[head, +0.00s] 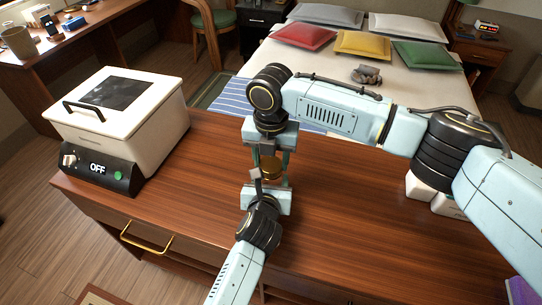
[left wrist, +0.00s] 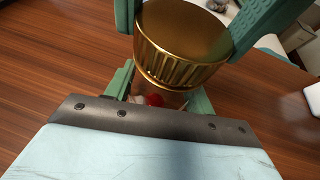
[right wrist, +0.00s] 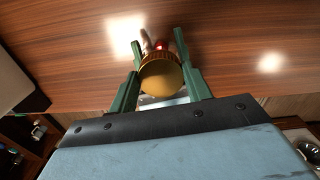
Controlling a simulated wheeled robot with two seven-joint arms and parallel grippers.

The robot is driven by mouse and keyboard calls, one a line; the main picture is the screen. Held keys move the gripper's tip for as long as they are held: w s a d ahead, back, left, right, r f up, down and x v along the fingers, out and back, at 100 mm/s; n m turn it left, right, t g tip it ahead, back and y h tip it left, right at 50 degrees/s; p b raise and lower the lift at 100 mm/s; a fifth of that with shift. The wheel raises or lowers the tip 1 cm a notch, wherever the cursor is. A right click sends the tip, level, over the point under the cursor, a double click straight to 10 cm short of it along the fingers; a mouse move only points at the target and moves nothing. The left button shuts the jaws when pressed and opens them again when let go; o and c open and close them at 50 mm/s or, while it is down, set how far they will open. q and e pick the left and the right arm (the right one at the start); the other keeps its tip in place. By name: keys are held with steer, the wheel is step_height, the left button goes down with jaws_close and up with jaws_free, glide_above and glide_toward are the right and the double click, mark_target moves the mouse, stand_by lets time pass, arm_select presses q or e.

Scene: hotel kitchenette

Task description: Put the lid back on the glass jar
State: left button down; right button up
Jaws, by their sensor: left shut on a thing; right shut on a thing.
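The gold lid (head: 271,167) is a ribbed round cap, held level between the green fingers of my right gripper (head: 270,172), which points down from above. In the left wrist view the lid (left wrist: 180,40) sits directly over the glass jar (left wrist: 162,95), with red contents showing below its rim. My left gripper (left wrist: 160,90) is shut around the jar, low and from the near side. In the right wrist view the lid (right wrist: 160,78) hides most of the jar. I cannot tell whether the lid is seated or just above the rim.
A white cooker (head: 130,125) marked OFF stands on the left of the wooden desk (head: 370,220). White boxes (head: 422,188) lie behind my right arm. The desk's front and middle are clear. A bed with cushions (head: 362,45) is behind.

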steer(key=m, duration=0.4)
steer(key=shift+m, duration=0.3)
steer(key=m, duration=0.3)
steer(key=shift+s+m, duration=0.1)
steer(key=shift+m, duration=0.3)
steer(key=m, duration=0.6)
steer(key=shift+s+d, duration=0.1)
steer(key=m, duration=0.4)
steer(key=shift+s, duration=0.1)
steer(key=m, duration=0.4)
steer(key=shift+s+f+m, duration=0.1)
steer(key=shift+m, duration=0.2)
steer(key=m, duration=0.8)
steer(key=shift+a, duration=0.2)
steer(key=m, duration=0.4)
steer(key=o, duration=0.9)
